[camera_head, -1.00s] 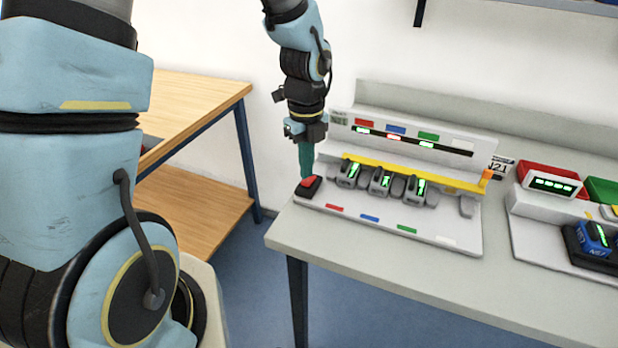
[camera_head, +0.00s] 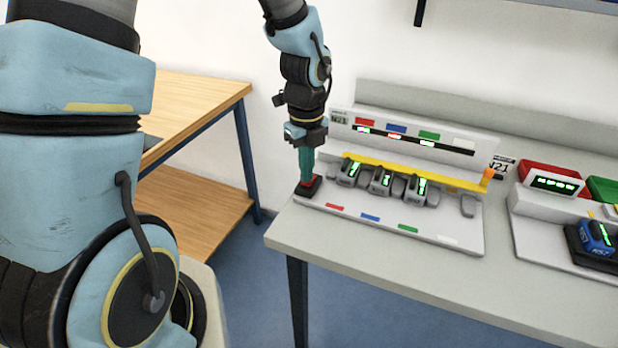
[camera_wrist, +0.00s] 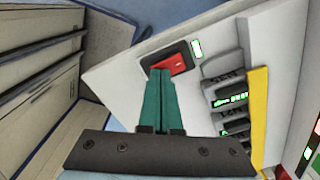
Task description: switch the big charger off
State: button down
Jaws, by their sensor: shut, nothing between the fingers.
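The big charger (camera_head: 400,225) is a long white unit on the grey table, with several dark devices with green-lit displays in its bays. Its red rocker switch (camera_wrist: 178,62) sits in a black housing (camera_head: 314,183) at the charger's left end. My gripper (camera_head: 306,178) is shut and empty, its green fingers pointing down at the switch. In the wrist view the fingertips (camera_wrist: 161,73) overlap the switch's near edge; I cannot tell if they press it. A green light (camera_wrist: 197,48) glows beside the switch. Indicators on the charger's back panel (camera_head: 394,135) are lit.
A yellow bar (camera_head: 415,173) with an orange end runs across the charger behind the devices. A smaller charger (camera_head: 555,183) with a blue device (camera_head: 596,236) stands to the right. A wooden table (camera_head: 195,105) stands at the left, separated by a floor gap.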

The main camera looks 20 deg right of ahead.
jog(key=shift+f, duration=0.25)
notch_tip(320, 180, up, 7)
jog(key=p, duration=0.7)
dwell(0.4)
jog(key=a+r+n+b, duration=0.1)
jog(key=a+r+n, duration=0.1)
jog(key=a+n, duration=1)
jog(key=w+a+r+n+t+b, duration=0.1)
jog(key=a+r+n+b, duration=0.1)
jog(key=a+n, duration=1.1)
jog(key=r+n, duration=0.1)
jog(key=n, duration=0.5)
jog(key=shift+w+a+r+n+t, duration=0.15)
jog(key=shift+a+r+n+t, duration=0.05)
jog(key=shift+r+n+t, duration=0.1)
